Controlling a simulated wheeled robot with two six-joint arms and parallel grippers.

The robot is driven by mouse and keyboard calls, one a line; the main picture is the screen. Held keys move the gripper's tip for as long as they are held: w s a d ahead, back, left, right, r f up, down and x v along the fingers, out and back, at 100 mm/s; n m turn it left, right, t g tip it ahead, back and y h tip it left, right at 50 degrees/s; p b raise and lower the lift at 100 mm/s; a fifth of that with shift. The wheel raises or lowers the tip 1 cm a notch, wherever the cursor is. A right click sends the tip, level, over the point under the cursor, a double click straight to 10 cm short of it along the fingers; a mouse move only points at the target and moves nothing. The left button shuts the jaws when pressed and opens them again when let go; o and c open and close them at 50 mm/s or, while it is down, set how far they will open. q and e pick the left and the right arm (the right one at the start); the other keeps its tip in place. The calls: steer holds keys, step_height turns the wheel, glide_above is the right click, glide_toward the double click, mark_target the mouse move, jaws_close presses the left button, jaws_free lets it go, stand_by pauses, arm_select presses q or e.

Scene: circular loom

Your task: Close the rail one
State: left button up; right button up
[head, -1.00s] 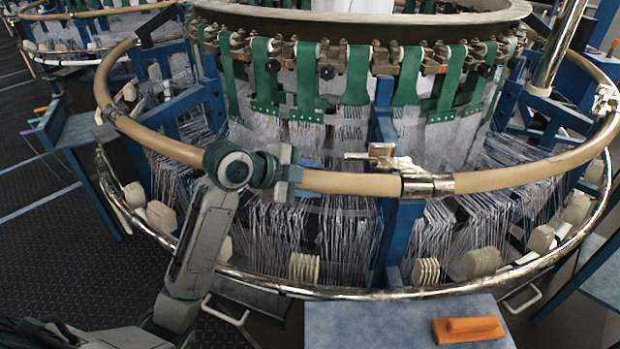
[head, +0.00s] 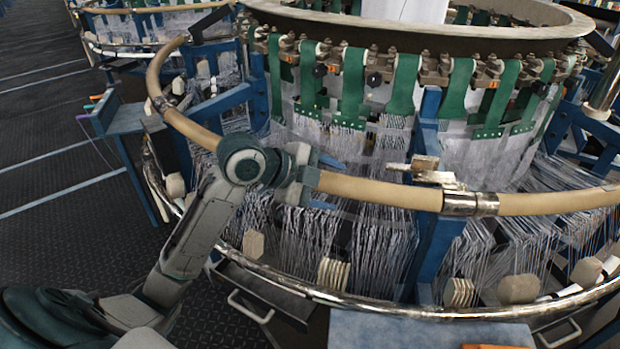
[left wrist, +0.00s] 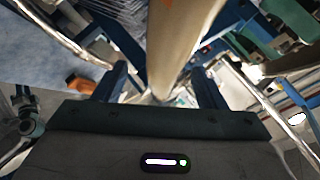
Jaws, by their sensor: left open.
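The tan curved rail (head: 375,192) runs around the front of the loom, with a metal joint sleeve (head: 470,203) right of my gripper. A brass-coloured latch piece (head: 425,172) sits just behind the rail near that joint. My left gripper (head: 325,183) is at the rail, its blue fingers showing above and below it. In the left wrist view the open fingers (left wrist: 162,85) stand on either side of the rail (left wrist: 182,40). Whether they touch it, I cannot tell. My right gripper is out of view.
A chrome lower ring (head: 390,312) curves around the loom below the rail. A blue-grey table top (head: 380,330) stands at the front, with an orange block (head: 495,347) at the picture's bottom edge. The dark floor (head: 60,220) at left is clear.

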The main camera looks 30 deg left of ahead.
arm_select(q)
steer(key=v, duration=0.3)
steer(key=shift+a+f, duration=0.1)
steer(key=shift+v, duration=1.1)
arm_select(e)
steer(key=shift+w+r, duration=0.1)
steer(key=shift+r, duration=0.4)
